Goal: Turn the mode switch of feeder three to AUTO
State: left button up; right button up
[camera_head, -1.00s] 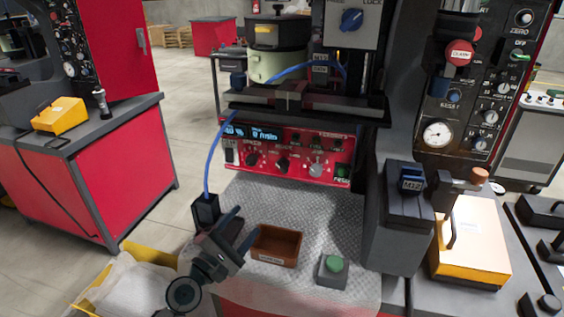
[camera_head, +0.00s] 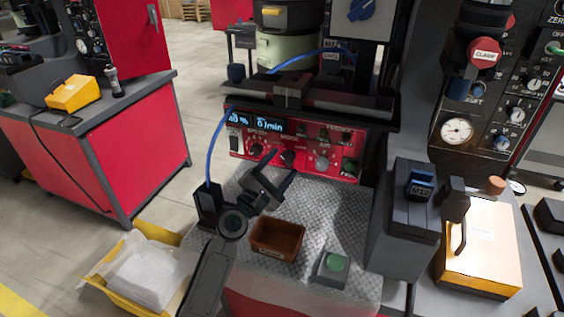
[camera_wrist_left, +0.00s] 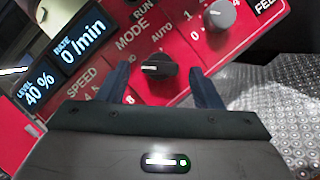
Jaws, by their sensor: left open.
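The feeder's red control panel (camera_head: 340,170) has lit level and rate displays at its left. Its black mode switch (camera_head: 288,157) is a round knob under the word MODE. In the left wrist view the mode switch (camera_wrist_left: 158,66) has a white pointer mark facing left in the picture, away from the AUTO label (camera_wrist_left: 162,32) at upper right. My left gripper (camera_head: 283,164) is open and empty in front of the panel. In the left wrist view its two fingers (camera_wrist_left: 160,88) stand on either side below the switch, apparently not touching it. The feeder's number is not readable.
A speed knob (camera_head: 256,149) and a grey knob (camera_head: 322,163) flank the switch. A dark box (camera_head: 400,225) stands at the right.

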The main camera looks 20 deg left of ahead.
pick_arm(q)
jog(key=shift+w+d+r, duration=0.15)
jog(key=shift+w, duration=0.3)
jog(key=shift+c, duration=0.2)
jog(key=c, duration=0.9)
jog(key=shift+c, duration=0.2)
